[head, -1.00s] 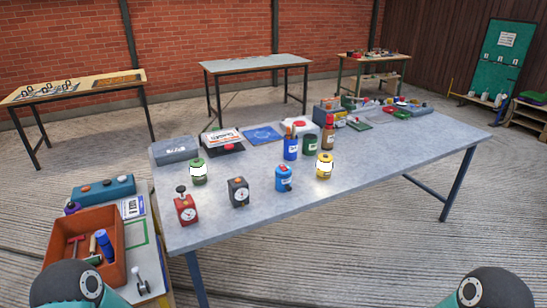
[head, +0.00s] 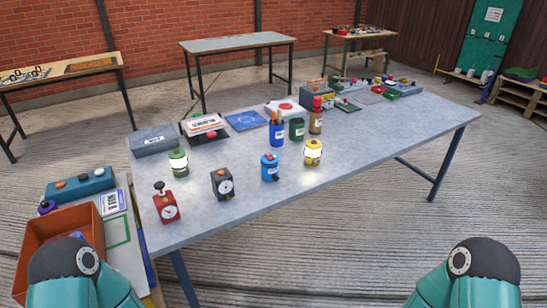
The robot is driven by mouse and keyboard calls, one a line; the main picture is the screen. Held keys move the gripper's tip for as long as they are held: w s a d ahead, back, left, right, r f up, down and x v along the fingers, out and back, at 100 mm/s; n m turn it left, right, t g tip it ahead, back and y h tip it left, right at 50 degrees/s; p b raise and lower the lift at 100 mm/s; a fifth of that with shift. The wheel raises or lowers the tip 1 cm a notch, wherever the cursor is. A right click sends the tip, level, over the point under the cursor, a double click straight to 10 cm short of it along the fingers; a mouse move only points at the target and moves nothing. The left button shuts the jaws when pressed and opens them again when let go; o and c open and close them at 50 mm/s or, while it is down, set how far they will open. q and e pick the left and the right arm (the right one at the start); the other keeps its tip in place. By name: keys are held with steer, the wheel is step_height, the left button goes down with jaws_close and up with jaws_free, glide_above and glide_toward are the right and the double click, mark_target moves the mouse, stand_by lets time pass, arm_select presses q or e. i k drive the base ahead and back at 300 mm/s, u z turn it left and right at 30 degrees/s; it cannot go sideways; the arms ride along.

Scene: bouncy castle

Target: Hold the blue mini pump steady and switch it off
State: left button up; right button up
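The blue mini pump (head: 269,168) is a small blue cylinder with a pale label and a red part on its upper side. It stands upright near the front edge of the grey table (head: 330,165), between a dark grey gauge box (head: 222,184) and a yellow canister (head: 313,152). Nothing touches it. Its switch is too small to make out. Parts of my two teal arms show at the bottom left and bottom right corners, but neither gripper is in the picture.
A red gauge box (head: 166,203) and a green canister (head: 178,162) stand left of the pump. Blue and brown bottles stand behind it. An orange-brown bin (head: 88,222) sits on a side table at left. The table's front right is clear.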

mark_target(268, 156)
steer(key=z, duration=1.1)
steer(key=i, duration=0.15)
steer(key=u, duration=2.85)
steer(key=k, duration=0.4)
steer(key=z, duration=0.35)
steer(key=k, duration=0.9)
steer(key=z, duration=0.75)
steer(key=i, duration=1.45)
steer(key=z, duration=0.25)
